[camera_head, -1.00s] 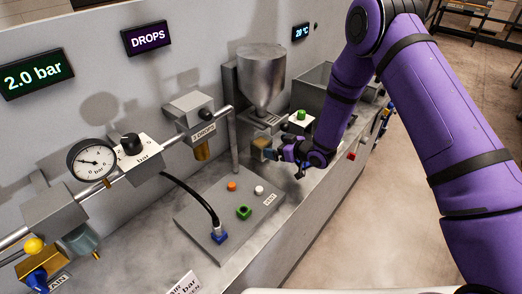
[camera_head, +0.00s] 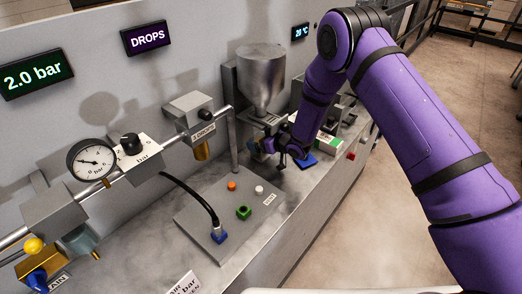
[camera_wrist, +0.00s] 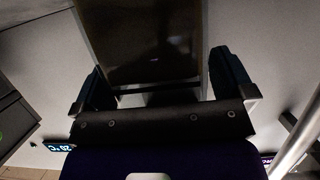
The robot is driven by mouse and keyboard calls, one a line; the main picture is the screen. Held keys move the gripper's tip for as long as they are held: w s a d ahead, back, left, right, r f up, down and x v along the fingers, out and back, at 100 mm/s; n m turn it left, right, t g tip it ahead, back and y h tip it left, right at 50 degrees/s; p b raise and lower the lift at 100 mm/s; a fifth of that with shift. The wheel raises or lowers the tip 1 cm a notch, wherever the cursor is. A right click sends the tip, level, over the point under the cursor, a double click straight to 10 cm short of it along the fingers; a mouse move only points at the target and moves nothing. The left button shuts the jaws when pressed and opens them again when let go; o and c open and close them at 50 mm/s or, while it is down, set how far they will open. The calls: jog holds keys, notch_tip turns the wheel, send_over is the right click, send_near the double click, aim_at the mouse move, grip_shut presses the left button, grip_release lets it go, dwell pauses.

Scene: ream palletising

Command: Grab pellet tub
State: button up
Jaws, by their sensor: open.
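My gripper (camera_head: 268,152) is at the foot of the steel hopper (camera_head: 262,78), low over the bench, with its fingers pointing left. In the wrist view my gripper (camera_wrist: 162,88) is open, its two dark fingers well apart. A dark brown, shiny, flat-sided body (camera_wrist: 145,45) fills most of the gap between them, with a gap on each side. I cannot tell whether this body is the pellet tub or part of the hopper stand. No tub shows clearly in the head view, where my gripper and forearm cover the space below the hopper.
A grey panel (camera_head: 215,215) with coloured buttons and a black hose lies in front of the hopper. A vertical pipe (camera_head: 233,145) stands close left of my gripper.

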jog(key=c, duration=1.2)
jog(key=shift+o, duration=0.2)
jog(key=shift+r, duration=0.1)
